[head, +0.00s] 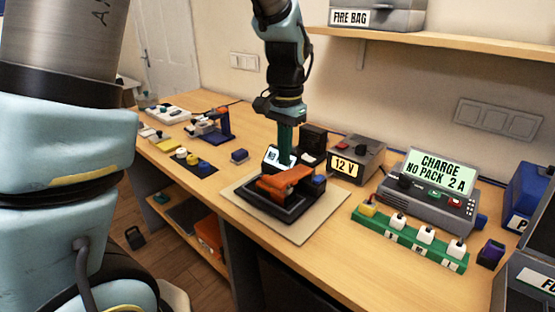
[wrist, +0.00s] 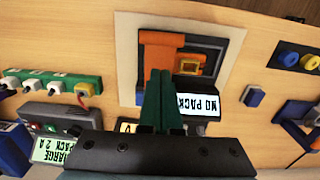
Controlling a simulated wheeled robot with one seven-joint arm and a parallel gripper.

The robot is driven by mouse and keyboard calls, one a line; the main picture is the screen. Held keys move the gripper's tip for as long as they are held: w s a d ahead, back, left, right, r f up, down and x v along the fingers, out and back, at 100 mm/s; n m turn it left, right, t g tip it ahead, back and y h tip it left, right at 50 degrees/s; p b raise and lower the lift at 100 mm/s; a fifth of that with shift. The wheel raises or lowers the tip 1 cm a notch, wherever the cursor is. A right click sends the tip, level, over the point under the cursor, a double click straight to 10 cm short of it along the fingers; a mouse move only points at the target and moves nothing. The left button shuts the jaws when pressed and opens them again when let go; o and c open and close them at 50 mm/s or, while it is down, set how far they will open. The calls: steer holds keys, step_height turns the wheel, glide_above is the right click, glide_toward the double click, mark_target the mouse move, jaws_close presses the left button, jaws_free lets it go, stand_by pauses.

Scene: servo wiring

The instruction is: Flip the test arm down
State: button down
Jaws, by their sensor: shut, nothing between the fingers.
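The test arm (head: 285,182) is orange and sits on a black tester base (head: 272,205) on a pale board. It looks low and slightly sloped over the base; its exact angle is hard to tell. My gripper (head: 285,160) has green fingers, shut and empty, pointing down behind the orange arm. It also shows in the wrist view (wrist: 160,76). Whether the fingers touch the arm is unclear. The tester's display (wrist: 197,101) reads NO PACK; my fingers partly hide it in the head view.
A 12 V supply (head: 357,158) and a charger (head: 431,190) stand right of the tester. A green strip with white plugs (head: 410,238) lies in front of the charger. A small blue block (head: 239,156) sits at left. A shelf (head: 450,45) hangs above.

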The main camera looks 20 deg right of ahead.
mark_target(274, 180)
steer(key=shift+s+a+f+p, duration=0.2)
steer(key=shift+s+a+f, duration=0.15)
steer(key=shift+a+f, duration=0.2)
steer(key=shift+s+a+f+p, duration=0.15)
steer(key=shift+s+a+f, duration=0.15)
steer(key=shift+a+f, duration=0.15)
steer(key=f+b, duration=0.1)
steer(key=b, duration=0.1)
steer(key=f+h+b, duration=0.1)
steer(key=b, duration=0.1)
steer(key=shift+s+a+t, duration=0.2)
steer(key=shift+a+t, duration=0.2)
steer(key=shift+s+a+f+b, duration=0.1)
steer(key=shift+a+f+b, duration=0.15)
steer(key=shift+f, duration=0.25)
steer(key=shift+r, duration=0.15)
